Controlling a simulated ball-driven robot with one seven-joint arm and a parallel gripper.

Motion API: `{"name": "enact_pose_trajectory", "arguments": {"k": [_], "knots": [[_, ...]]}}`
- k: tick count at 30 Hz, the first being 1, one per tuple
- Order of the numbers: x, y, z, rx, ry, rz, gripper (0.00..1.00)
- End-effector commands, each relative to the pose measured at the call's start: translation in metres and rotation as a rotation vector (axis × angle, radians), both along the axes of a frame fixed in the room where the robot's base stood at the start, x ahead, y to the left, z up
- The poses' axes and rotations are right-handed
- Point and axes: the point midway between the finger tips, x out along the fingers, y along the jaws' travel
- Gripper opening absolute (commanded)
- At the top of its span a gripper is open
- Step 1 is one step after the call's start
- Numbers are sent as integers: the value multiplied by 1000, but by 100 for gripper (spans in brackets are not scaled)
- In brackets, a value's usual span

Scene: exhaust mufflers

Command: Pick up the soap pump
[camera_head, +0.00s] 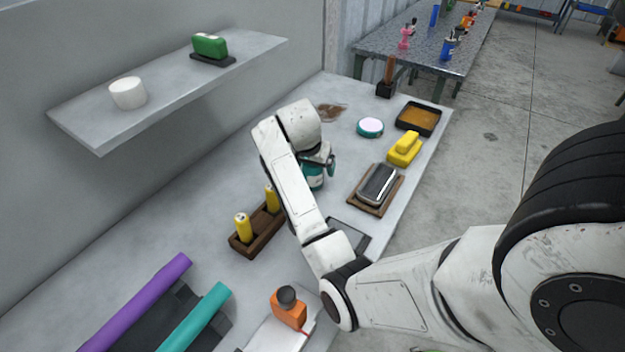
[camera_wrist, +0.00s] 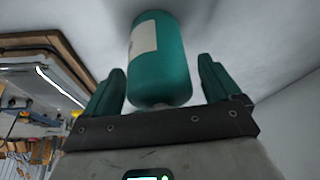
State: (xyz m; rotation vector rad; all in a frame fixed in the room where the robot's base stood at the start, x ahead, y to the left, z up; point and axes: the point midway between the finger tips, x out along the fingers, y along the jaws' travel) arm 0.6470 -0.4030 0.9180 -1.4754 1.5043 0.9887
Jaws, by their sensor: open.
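A teal bottle with a pale label, which looks like the soap pump (camera_head: 314,180), stands on the grey counter, partly hidden behind my arm. In the wrist view the teal bottle (camera_wrist: 160,62) sits between the two teal fingers of my gripper (camera_wrist: 160,82). No pump head can be made out in either view. In the head view my gripper is mostly hidden behind my own arm at the bottle.
On the counter (camera_head: 190,237) a wooden holder (camera_head: 243,243) with yellow cylinders stands left of my arm. A wall shelf (camera_head: 165,105) overhangs the left.

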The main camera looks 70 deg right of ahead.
Motion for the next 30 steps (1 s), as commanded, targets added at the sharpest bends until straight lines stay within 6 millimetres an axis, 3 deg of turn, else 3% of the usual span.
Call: {"name": "enact_pose_trajectory", "arguments": {"k": [8, 27, 30], "knots": [[0, -1, -2, 0, -1, 0, 90], [0, -1, -2, 0, 0, 0, 30], [0, -1, -2, -1, -1, 0, 30]]}}
